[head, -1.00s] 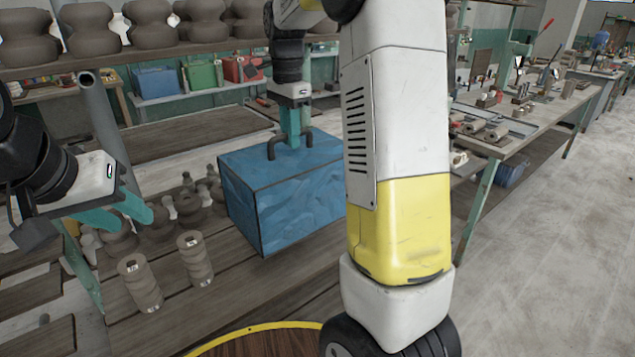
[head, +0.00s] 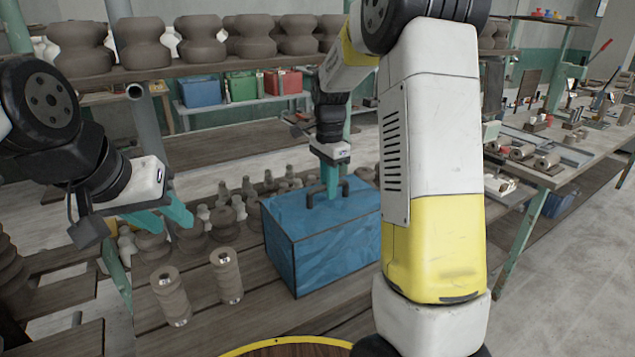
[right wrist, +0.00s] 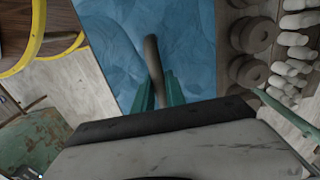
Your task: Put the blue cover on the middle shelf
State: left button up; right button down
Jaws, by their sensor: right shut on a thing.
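The blue cover (head: 320,240) is a box shape with dark edges and a dark loop handle (head: 345,188) on top. It is upright over the plank shelf (head: 215,322), in front of several clay pieces; I cannot tell whether its bottom touches the planks. My right gripper (head: 329,188) is shut on the handle from above. In the right wrist view, the cover's blue top (right wrist: 190,50) and the handle (right wrist: 152,62) show between the teal fingers (right wrist: 156,92). My left gripper (head: 170,217) is open and empty, left of the cover.
Two ribbed clay cylinders (head: 227,276) stand left of the cover. Several dark clay pieces (head: 195,228) stand behind them. An upper shelf (head: 215,68) carries big pots. A round wooden top with a yellow rim (head: 285,340) is in front. A workbench (head: 545,170) stands at right.

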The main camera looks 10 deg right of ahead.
jog(key=c, duration=1.4)
grip_release()
jog(key=shift+f, duration=0.1)
jog(key=shift+o, duration=0.2)
notch_tip(320, 180, up, 11)
jog(key=s+r+n+t+y, duration=0.1)
jog(key=s+r+n+t, duration=0.1)
jog(key=s+r+n, duration=0.35)
jog(key=s+a+f+n+t, duration=0.1)
jog(key=s+n, duration=0.3)
jog(key=s, duration=0.5)
jog(key=s+a+f+n+t+y, duration=0.1)
jog(key=s+f+n+t, duration=0.2)
jog(key=s, duration=0.6)
jog(key=shift+s+f+n, duration=0.4)
jog(key=shift+f+n, duration=0.05)
jog(key=shift+n, duration=0.6)
jog(key=shift+a, duration=0.1)
